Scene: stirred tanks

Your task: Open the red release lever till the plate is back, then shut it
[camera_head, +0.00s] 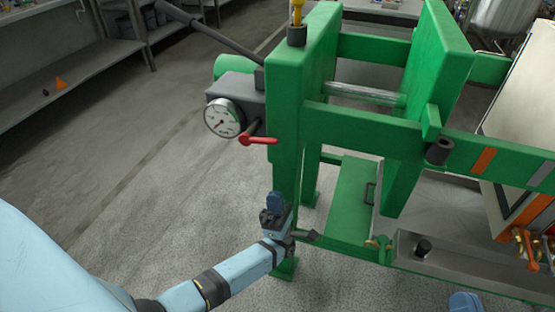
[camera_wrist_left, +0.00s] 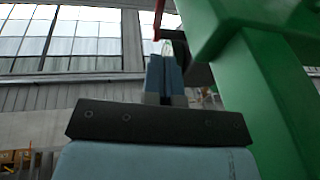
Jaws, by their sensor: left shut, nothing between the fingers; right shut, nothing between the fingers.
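In the left wrist view the red lever (camera_wrist_left: 158,18) shows at the top, beyond the fingertips. My left gripper (camera_head: 275,202) is shut and empty, pointing up, below the lever and apart from it. Its closed fingers also show in the left wrist view (camera_wrist_left: 165,78). A thick green upright plate (camera_head: 437,70) stands right of the post, with a shiny rod (camera_head: 365,93) between them. The blue tip of my right gripper (camera_head: 465,302) shows at the bottom edge.
The pressure gauge (camera_head: 223,118) and a long dark pump handle (camera_head: 210,30) are on the grey block. The green frame post (camera_head: 287,120) stands close beside my left gripper. A grey tray (camera_head: 455,262) lies lower right. The floor at left is open.

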